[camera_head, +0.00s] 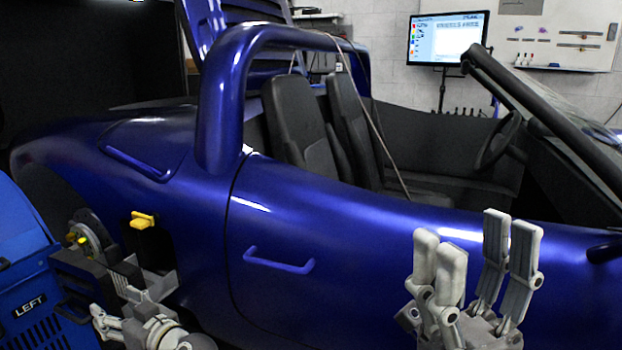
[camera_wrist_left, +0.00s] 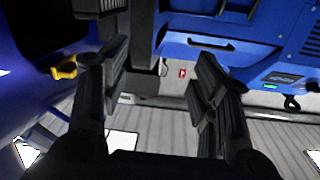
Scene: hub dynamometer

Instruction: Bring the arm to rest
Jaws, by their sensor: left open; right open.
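My left gripper (camera_head: 128,292) is at the lower left of the head view, in front of the car's rear wheel area. In the left wrist view its dark fingers (camera_wrist_left: 160,88) stand apart with nothing between them. My right gripper (camera_head: 480,268) is at the lower right of the head view, in front of the car's door. Its fingers point up, spread apart and empty.
A blue open car (camera_head: 330,215) fills the middle. A blue unit marked LEFT (camera_head: 30,305) stands at the lower left and shows in the left wrist view (camera_wrist_left: 240,45). A yellow handle (camera_head: 143,219) is just above my left gripper. A monitor (camera_head: 447,38) stands behind.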

